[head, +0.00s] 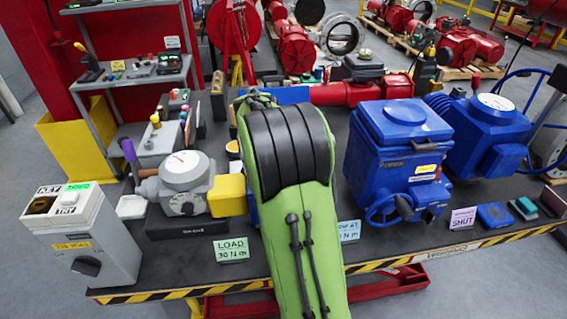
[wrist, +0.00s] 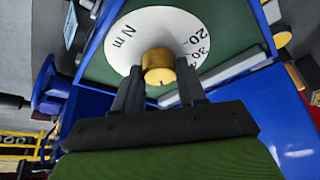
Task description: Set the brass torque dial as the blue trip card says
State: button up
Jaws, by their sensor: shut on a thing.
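The brass torque dial (wrist: 158,64) is a round knob in the middle of a white scale disc (wrist: 125,40) in the wrist view. The disc shows "N m", 20 and 30. The exact setting is too unclear to read. My gripper (wrist: 158,82) is shut on the dial, one finger on each side. In the head view, my green arm hides the gripper and dial. The blue trip card (head: 349,231) stands at the table's front, right of my arm. My arm covers its left part, including part of its number.
A green card (head: 233,249) reads "LOAD 30 N m". A blue actuator (head: 395,150) with a handwheel stands right of my arm, and another (head: 487,130) behind it. A grey box with a round gauge (head: 185,172) stands left. A "SHUT" card (head: 462,219) is at the right front.

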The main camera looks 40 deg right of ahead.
jog(key=shift+m+g, duration=0.3)
jog(key=shift+m, duration=0.3)
jog(key=o, duration=1.1)
jog(key=shift+c, duration=0.2)
jog(key=shift+r, duration=0.1)
jog(key=p+v, duration=0.4)
jog(key=v, duration=1.1)
jog(key=shift+a+r+p, duration=0.2)
jog(key=shift+r+p, duration=0.1)
